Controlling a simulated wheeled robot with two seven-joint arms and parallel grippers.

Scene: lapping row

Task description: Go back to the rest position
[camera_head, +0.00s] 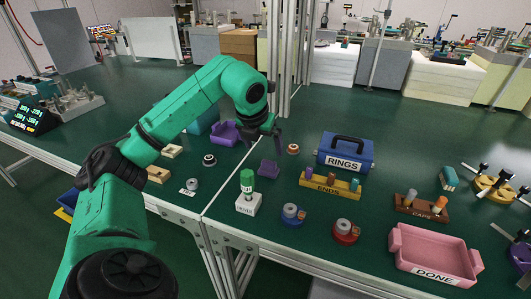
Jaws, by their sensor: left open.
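My left arm is green and reaches in from the left over the green table (300,120). My left gripper (268,140) is dark and points down over the table. Its jaws are open, and I see nothing held between them. My right gripper does not show.
A white block with a green cylinder (247,181) stands in front. To the right are the blue RINGS box (360,155), yellow ENDS rack (312,182), brown CAPS rack (420,211) and pink DONE tray (408,259). A metal frame post (302,50) rises behind the gripper.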

